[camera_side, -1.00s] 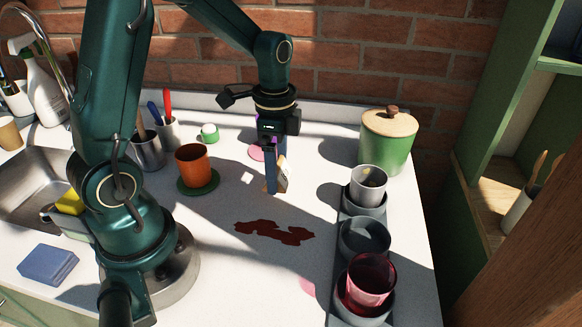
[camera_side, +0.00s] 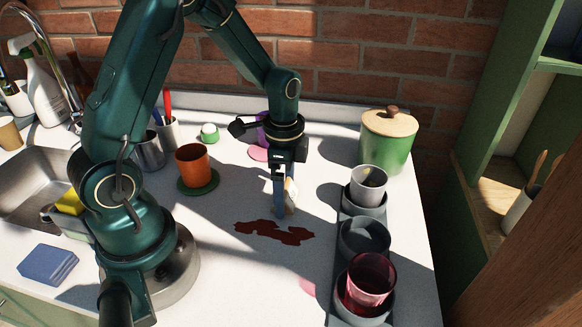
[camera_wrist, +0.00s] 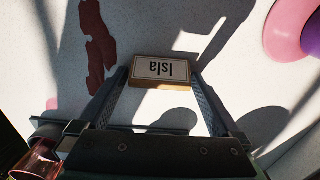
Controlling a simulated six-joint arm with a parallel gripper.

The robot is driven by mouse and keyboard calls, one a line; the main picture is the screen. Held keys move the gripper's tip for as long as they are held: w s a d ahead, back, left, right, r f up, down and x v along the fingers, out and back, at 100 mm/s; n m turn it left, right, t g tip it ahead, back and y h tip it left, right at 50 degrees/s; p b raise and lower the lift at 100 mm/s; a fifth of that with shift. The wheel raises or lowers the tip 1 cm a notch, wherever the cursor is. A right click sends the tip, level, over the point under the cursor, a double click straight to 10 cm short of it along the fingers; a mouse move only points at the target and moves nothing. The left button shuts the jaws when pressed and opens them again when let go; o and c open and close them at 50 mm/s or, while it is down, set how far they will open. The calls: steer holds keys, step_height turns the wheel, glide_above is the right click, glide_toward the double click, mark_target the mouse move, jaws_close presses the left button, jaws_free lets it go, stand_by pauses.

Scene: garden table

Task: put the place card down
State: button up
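The place card (camera_wrist: 163,70) reads "Isla" in black on white, upside down in the wrist view. It sits between the two fingers of my gripper (camera_wrist: 160,76), which are shut on its sides. In the side view the place card (camera_side: 291,196) shows as a pale, upright piece partly hidden behind the fingers of my gripper (camera_side: 280,214). The fingertips are low over the white counter, just behind a reddish-brown stain (camera_side: 274,232). I cannot tell whether the card touches the counter.
A dark tray with several holders stands at right, with a grey cup (camera_side: 368,183) and a red glass (camera_side: 371,278). An orange cup (camera_side: 193,165) stands on a green coaster at left. A purple cup (camera_side: 262,132) is behind my gripper on a pink coaster (camera_side: 258,154). A green canister (camera_side: 387,146) is at back right.

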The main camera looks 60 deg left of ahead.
step_height(320, 180, up, 11)
steer(key=s+d+r+n+t, duration=0.4)
steer(key=s+d+n+t, duration=0.1)
steer(key=s+n, duration=0.4)
steer(key=shift+s+d+r+t, duration=0.25)
steer(key=shift+s+d, duration=0.2)
steer(key=shift+s, duration=0.4)
